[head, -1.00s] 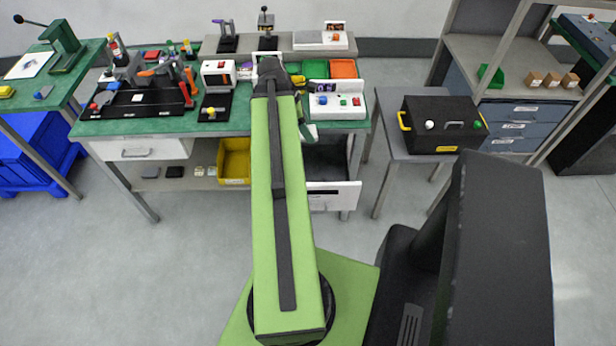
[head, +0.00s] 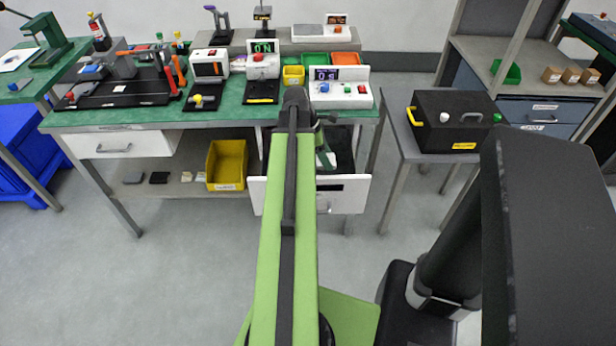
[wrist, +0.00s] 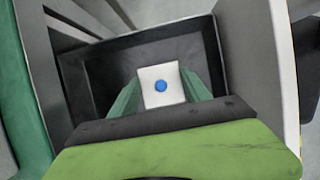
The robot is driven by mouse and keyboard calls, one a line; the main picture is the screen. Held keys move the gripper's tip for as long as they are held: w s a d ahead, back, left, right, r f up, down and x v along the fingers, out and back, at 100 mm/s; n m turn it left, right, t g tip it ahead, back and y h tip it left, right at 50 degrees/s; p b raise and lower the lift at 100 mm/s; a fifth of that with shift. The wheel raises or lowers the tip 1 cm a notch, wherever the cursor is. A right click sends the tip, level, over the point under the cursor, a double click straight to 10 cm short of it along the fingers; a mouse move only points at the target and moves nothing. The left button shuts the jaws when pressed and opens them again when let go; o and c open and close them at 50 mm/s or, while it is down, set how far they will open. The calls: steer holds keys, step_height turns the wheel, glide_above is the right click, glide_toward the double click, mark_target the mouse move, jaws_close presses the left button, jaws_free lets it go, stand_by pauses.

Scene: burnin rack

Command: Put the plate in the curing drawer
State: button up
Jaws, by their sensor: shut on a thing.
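The plate (wrist: 158,74) is a small white piece with a blue round dot. In the wrist view it sits between the green fingers of my gripper (wrist: 160,88), which is shut on it. The curing drawer (head: 355,195) is open, with a white front and a dark inside. In the wrist view the drawer's dark inside (wrist: 92,68) surrounds the plate on several sides. In the head view my gripper (head: 326,157) is over or in the open drawer, and my arm hides part of it. I cannot tell whether the plate touches the drawer floor.
The green bench (head: 225,115) carries several devices and a white box with a display (head: 340,90) above the drawer. A yellow bin (head: 227,165) stands on the lower shelf. A grey side table (head: 405,145) with a black case (head: 455,115) is at right.

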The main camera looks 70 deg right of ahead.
steer(key=w+f+b, duration=0.1)
steer(key=w, duration=0.1)
steer(key=w+f, duration=0.1)
steer(key=w+d+f+b, duration=0.1)
steer(key=w+f, duration=0.1)
steer(key=shift+w+b, duration=0.3)
steer(key=shift+w, duration=0.3)
step_height(320, 180, down, 4)
steer(key=b, duration=0.4)
steer(key=shift+a+f, duration=0.1)
steer(key=shift+f, duration=0.05)
steer(key=shift+r, duration=0.25)
steer(key=shift+f, duration=0.15)
steer(key=o, duration=1.3)
steer(key=shift+o, duration=0.2)
